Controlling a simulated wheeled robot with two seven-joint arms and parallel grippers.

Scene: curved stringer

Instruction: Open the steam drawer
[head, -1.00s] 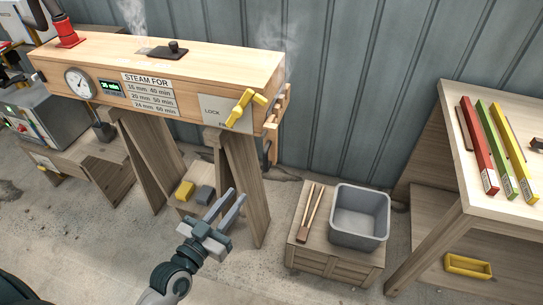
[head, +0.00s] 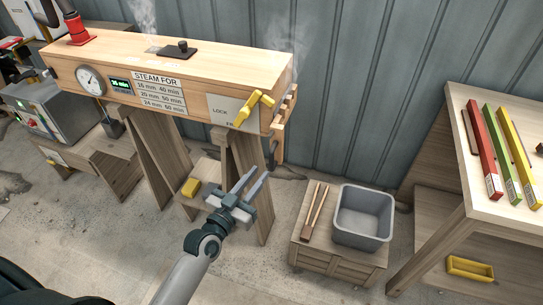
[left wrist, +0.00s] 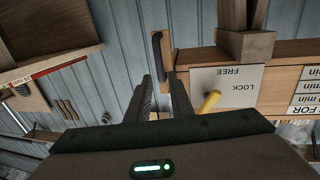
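The wooden steam box (head: 180,62) stands on trestles at the upper left in the head view, with steam rising behind it. Its right end carries a slatted wooden end piece (head: 281,112) with a dark handle (head: 273,154) hanging below; the dark handle also shows in the left wrist view (left wrist: 157,50). A yellow lever (head: 250,106) sits on the LOCK/FREE plate (head: 222,108); the lever shows in the left wrist view (left wrist: 210,102) too. My left gripper (head: 256,178) is open and empty, below the box's right end and apart from it. My right gripper is not in view.
A low crate (head: 308,258) bears a grey bin (head: 363,222) and wooden tongs (head: 315,210). A table (head: 470,195) at the right holds red, green and yellow bars. A yellow block (head: 190,187) lies near the trestles. A corrugated wall closes the back.

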